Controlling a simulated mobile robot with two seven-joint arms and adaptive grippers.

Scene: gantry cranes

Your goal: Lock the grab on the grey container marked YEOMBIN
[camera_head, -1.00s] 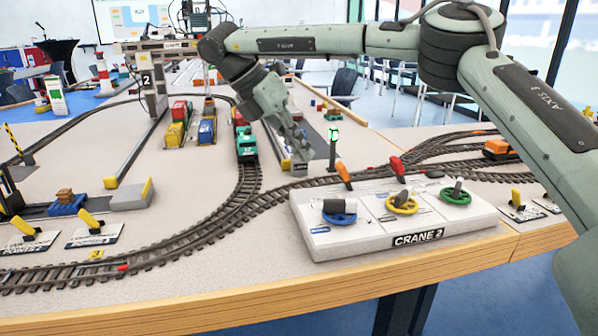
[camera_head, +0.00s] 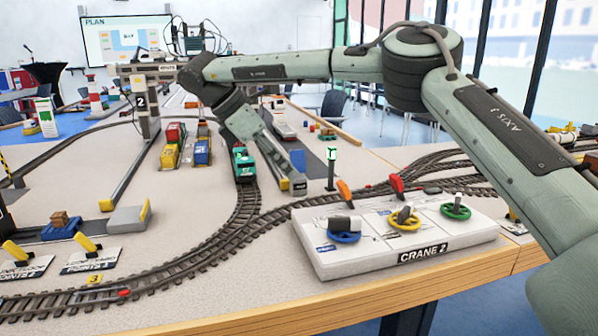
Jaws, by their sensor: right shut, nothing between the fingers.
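My right gripper (camera_head: 278,156) points down over the table behind the control box, with its fingers shut and empty. It is apart from the box's wheels and levers. The control box marked CRANE 2 (camera_head: 425,256) carries blue (camera_head: 344,237), yellow (camera_head: 404,222) and green (camera_head: 456,211) handwheels, plus an orange lever (camera_head: 345,191) and a red lever (camera_head: 396,183). The gantry crane marked 2 (camera_head: 142,101) stands at the back left, partly hidden by my right arm. I cannot make out its grab or any YEOMBIN marking. My left gripper is not in view.
A teal locomotive (camera_head: 244,164) stands on the track left of my gripper. A green signal post (camera_head: 331,168) stands close to its right. Coloured wagons (camera_head: 172,148) are farther left. Curved track (camera_head: 215,248) crosses the table in front. The wooden table edge (camera_head: 250,318) is nearest.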

